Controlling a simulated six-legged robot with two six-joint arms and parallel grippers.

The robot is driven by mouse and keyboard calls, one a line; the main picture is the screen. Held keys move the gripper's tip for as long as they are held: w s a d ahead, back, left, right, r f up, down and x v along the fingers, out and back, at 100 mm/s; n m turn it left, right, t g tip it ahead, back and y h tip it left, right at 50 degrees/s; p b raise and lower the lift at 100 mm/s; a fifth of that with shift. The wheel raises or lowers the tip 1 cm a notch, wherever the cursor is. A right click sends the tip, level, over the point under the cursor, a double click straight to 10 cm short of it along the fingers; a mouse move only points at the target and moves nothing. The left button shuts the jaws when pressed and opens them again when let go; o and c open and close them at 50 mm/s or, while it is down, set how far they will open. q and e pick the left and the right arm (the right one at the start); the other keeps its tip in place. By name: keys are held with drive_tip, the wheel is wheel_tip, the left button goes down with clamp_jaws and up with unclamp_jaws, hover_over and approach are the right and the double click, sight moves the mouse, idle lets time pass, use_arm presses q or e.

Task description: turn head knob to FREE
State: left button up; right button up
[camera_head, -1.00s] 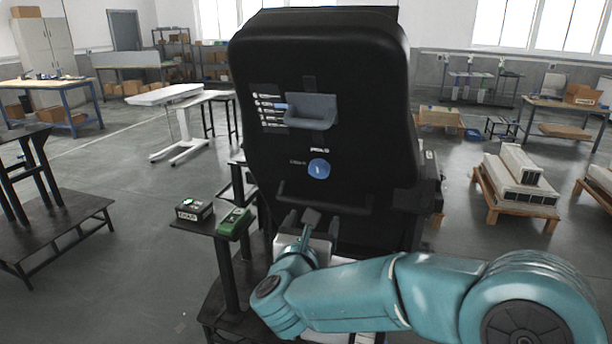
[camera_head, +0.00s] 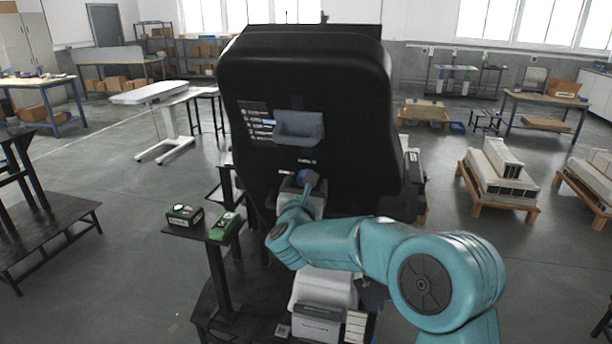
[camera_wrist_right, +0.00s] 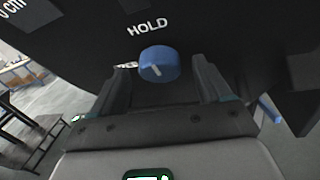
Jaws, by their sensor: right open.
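The blue head knob (camera_wrist_right: 159,65) sits on the black panel under the word HOLD in the right wrist view. In the head view the knob (camera_head: 304,176) is partly hidden behind my right gripper (camera_head: 303,186). In the right wrist view my right gripper (camera_wrist_right: 161,82) is open, with one finger on each side of the knob and a gap to it on both sides. The word FREE cannot be read. My left gripper is out of view.
The black column housing (camera_head: 345,140) carries a grey tray (camera_head: 298,128) above the knob. A small stand at the left holds a black box (camera_head: 184,214) and a green device (camera_head: 226,227). A white case (camera_head: 318,318) is below my arm.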

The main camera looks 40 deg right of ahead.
drive_tip(key=shift+x, duration=0.8)
drive_tip(key=c, duration=1)
drive_tip(key=shift+c, duration=0.2)
